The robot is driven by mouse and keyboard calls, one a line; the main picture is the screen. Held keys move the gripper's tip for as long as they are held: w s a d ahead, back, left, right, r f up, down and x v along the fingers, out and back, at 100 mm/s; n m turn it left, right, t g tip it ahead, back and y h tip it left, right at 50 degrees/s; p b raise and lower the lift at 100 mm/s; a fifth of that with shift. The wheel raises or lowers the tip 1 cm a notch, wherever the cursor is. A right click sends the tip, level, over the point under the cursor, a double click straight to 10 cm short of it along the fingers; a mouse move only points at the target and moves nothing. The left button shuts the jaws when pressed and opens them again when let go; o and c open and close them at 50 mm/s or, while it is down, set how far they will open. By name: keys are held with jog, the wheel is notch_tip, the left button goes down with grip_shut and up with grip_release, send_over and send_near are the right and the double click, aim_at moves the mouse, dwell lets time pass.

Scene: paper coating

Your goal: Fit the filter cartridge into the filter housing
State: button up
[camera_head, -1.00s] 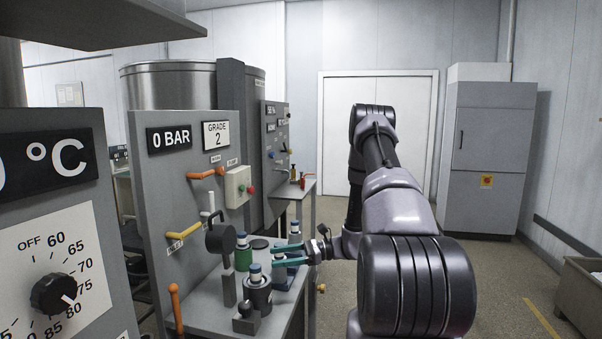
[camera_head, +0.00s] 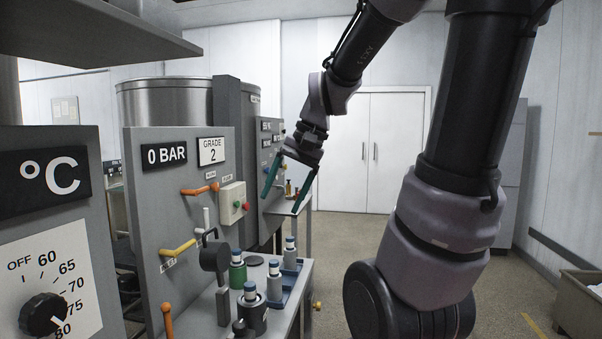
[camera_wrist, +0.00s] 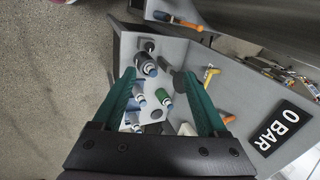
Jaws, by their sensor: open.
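My gripper (camera_head: 281,203) is open and empty, raised above the far end of the bench, its teal fingers pointing down. It also shows in the wrist view (camera_wrist: 158,78). A dark grey cylinder, apparently the filter housing (camera_head: 253,319), stands at the bench's near edge. A blue-and-white capped top (camera_head: 249,291) sticks up from it; how deep it sits is hidden. A green cartridge (camera_head: 238,274) stands behind it. Two grey cartridges (camera_head: 274,286) (camera_head: 290,257) stand upright in a blue tray (camera_head: 298,283) on the right. No cartridge is between the fingers.
A dark round head on a post (camera_head: 214,258) stands left of the cartridges. A panel (camera_head: 185,235) with orange and yellow handles rises along the bench's left side. A dark disc (camera_head: 254,261) lies behind the green cartridge. The floor right of the bench is free.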

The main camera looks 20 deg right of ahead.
jog(key=s+d+r+n+t+h, duration=0.1)
jog(key=s+r+t+h, duration=0.1)
jog(key=s+r+t, duration=0.2)
jog(key=shift+s+d+r+n, duration=0.4)
jog(key=shift+s+r, duration=0.25)
jog(key=shift+s, duration=0.1)
dwell(0.5)
